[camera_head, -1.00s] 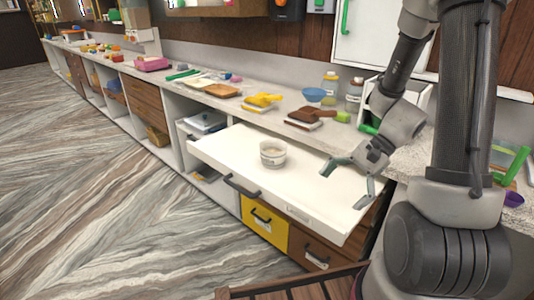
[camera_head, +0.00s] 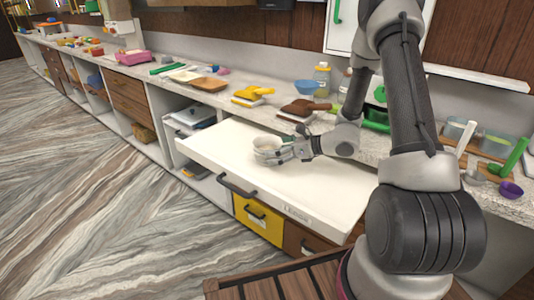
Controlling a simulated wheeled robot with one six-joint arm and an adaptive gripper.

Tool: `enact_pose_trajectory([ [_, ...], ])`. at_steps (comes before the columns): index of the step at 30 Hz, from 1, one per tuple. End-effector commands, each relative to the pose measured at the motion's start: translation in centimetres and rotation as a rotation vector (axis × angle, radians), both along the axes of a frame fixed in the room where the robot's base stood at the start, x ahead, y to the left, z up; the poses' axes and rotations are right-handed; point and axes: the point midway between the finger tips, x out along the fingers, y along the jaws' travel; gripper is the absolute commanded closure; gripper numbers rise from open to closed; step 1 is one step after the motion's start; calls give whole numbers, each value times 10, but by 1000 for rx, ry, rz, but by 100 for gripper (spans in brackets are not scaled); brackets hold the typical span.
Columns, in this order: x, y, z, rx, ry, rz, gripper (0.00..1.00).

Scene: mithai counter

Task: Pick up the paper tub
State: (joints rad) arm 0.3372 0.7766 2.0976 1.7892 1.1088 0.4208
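The paper tub (camera_head: 266,145) is a small, pale, round cup. It is upright over the white pull-out surface (camera_head: 225,147) of the counter. My gripper (camera_head: 275,155) reaches in from the right at the tub's height, and its grey fingers are against or around the tub's right and front side. They hide part of the tub's lower wall. I cannot tell whether the fingers press on it or whether its base rests on the surface.
A yellow drawer (camera_head: 258,219) is below the pull-out surface. The surface's left and front right parts are clear.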

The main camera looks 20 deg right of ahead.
Motion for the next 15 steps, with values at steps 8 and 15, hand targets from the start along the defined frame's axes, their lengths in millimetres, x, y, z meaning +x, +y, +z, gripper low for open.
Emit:
enact_pose_trajectory([
  [8,20,26,-14,-1,1,2,0],
  [15,20,26,-13,-1,0,1,15],
])
